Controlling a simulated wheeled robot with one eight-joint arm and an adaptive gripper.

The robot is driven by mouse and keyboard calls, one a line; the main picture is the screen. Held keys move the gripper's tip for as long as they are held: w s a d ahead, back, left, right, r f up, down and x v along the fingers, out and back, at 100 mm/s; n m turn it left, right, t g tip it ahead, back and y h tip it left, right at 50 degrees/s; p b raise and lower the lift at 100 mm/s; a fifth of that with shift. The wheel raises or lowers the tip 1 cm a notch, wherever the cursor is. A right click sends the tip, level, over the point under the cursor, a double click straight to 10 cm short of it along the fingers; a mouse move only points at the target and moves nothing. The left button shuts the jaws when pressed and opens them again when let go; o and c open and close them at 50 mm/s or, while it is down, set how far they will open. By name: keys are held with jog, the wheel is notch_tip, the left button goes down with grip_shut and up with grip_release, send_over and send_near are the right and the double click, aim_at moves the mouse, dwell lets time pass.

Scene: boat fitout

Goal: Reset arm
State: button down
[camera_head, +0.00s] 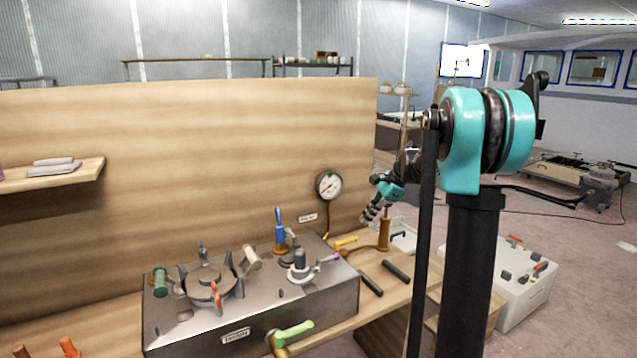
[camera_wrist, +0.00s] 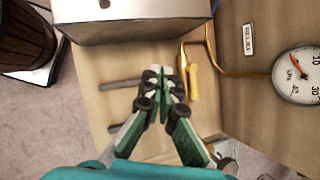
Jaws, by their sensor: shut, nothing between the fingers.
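My gripper (camera_head: 369,215) is up in the air above the right end of the wooden bench (camera_head: 408,294), in front of the wooden back panel. In the wrist view its two fingers (camera_wrist: 168,78) point away from me with their tips together. Nothing shows between them. My teal and black arm stands at the right of the head view and hides part of the bench end and the room behind. In the wrist view a yellow handle (camera_wrist: 194,83) shows just right of the fingertips; whether they touch it cannot be told.
A metal console (camera_head: 250,312) with valves and levers fills the bench left of my gripper. A round gauge (camera_head: 329,185) is on the panel. Two dark rods (camera_head: 396,271) lie on the bench. A white box (camera_head: 525,285) with tools stands on the floor at right.

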jog(key=s+d+f+n+t+h, duration=0.1)
jog(key=s+f+n, duration=0.4)
jog(key=s, duration=0.6)
jog(key=s+d+f+n+t+h, duration=0.1)
jog(key=s+f+n+h, duration=0.2)
jog(key=s, duration=0.8)
jog(key=s+d+f+n+h, duration=0.1)
jog(key=s+f+n+h, duration=0.1)
jog(key=s+f+n, duration=0.5)
jog(key=s+f, duration=0.1)
jog(key=s, duration=0.3)
jog(key=shift+s+f+n+t, duration=0.15)
jog(key=shift+s+n+t, duration=0.15)
jog(key=shift+s+t, duration=0.1)
